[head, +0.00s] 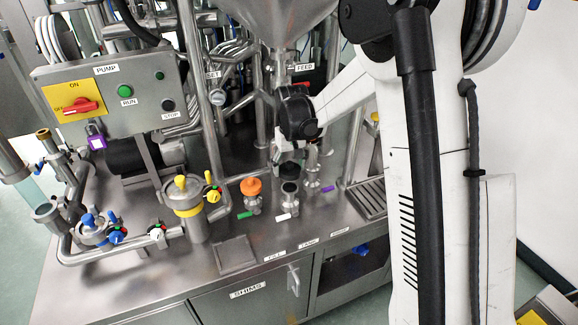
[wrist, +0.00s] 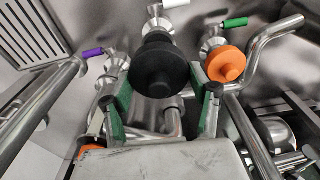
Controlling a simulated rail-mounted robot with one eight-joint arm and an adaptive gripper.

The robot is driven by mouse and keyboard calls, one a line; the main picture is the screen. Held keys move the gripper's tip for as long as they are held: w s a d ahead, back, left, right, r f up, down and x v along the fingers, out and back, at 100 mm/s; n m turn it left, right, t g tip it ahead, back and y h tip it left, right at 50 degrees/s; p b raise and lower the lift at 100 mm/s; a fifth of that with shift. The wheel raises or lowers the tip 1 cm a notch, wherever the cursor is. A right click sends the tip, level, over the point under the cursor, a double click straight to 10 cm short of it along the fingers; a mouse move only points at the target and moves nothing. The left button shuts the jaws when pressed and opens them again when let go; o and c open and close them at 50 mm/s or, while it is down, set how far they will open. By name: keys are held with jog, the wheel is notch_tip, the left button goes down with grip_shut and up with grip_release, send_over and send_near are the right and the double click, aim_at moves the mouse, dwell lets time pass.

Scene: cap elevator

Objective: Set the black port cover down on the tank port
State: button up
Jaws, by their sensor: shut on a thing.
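My gripper (head: 287,156) is over the middle port on the steel bench, shut on the black port cover (wrist: 160,72). In the head view the cover (head: 289,169) shows as a dark disc just under the gripper, partly hidden by it. In the wrist view it lies between the green-padded fingers (wrist: 162,108). The tank port (head: 290,200) is the middle steel port, with a dark open top and a white handle. The cover appears above it and apart from it. In the wrist view the cover hides most of this port (wrist: 158,24).
An orange-capped port (head: 252,194) with a green handle stands close on the left. Another steel port (head: 312,172) with a purple handle stands close on the right. A yellow-topped valve (head: 182,196) is farther left. The steel hopper (head: 282,25) and pipes crowd above and behind.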

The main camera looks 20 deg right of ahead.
aim_at(290, 163)
jog(key=shift+f+b, duration=1.25)
jog(key=shift+f, duration=0.6)
jog(key=shift+b, duration=0.6)
dwell(0.5)
jog(key=shift+f+b, duration=1.6)
jog(key=shift+f, duration=0.25)
jog(key=o, duration=1.1)
jog(key=r, duration=0.8)
jog(key=s+r, duration=0.1)
jog(key=r, duration=0.3)
jog(key=shift+s, duration=0.1)
